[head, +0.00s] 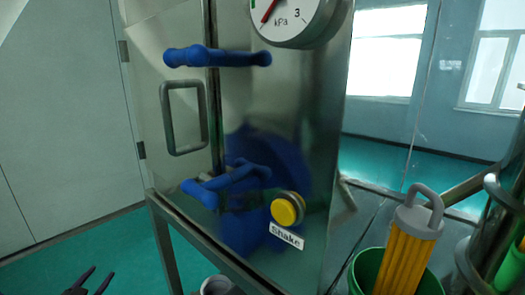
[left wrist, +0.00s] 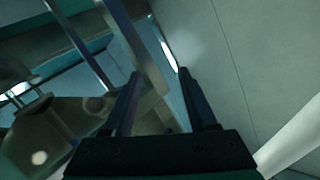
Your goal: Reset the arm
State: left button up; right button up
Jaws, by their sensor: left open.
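My left gripper (head: 90,282) shows at the bottom left edge of the head view, low in front of the green floor and left of the steel cabinet. Its two dark fingers are apart and nothing is between them. In the left wrist view the same gripper (left wrist: 163,75) has its fingers spread, with empty space between the tips. My right gripper is not in either view.
A steel cabinet (head: 335,120) carries blue latches, a grey door handle (head: 168,120), a gauge (head: 290,22) and a yellow button (head: 286,210) above a "Shake" label. A green bucket (head: 362,272) with a yellow grey-topped cylinder (head: 405,250) stands at right. Green floor (head: 100,240) is clear at left.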

pick_arm(q)
jog(key=s+d+f+n+g, duration=0.1)
jog(key=s+d+f+g, duration=0.15)
jog(key=s+f, duration=0.45)
jog(key=s+d+f+g, duration=0.2)
jog(key=s+d+f, duration=0.15)
jog(key=f, duration=0.85)
jog(key=s+d+f+n+g, duration=0.1)
jog(key=s+d+f+g, duration=0.15)
jog(key=s+f, duration=0.5)
jog(key=s+d+f+g, duration=0.2)
jog(key=s+d+f, duration=0.3)
jog(key=s, duration=0.3)
jog(key=s+d+f+g+h, duration=0.1)
jog(key=s+d+f+g, duration=0.2)
jog(key=s, duration=0.6)
jog(key=s+d+f+m+g+h, duration=0.1)
jog(key=s+d+f+g, duration=0.1)
jog(key=s+d+f, duration=0.5)
jog(key=shift+s+f+g, duration=0.4)
jog(key=shift+s+f, duration=0.35)
jog(key=shift+f, duration=0.05)
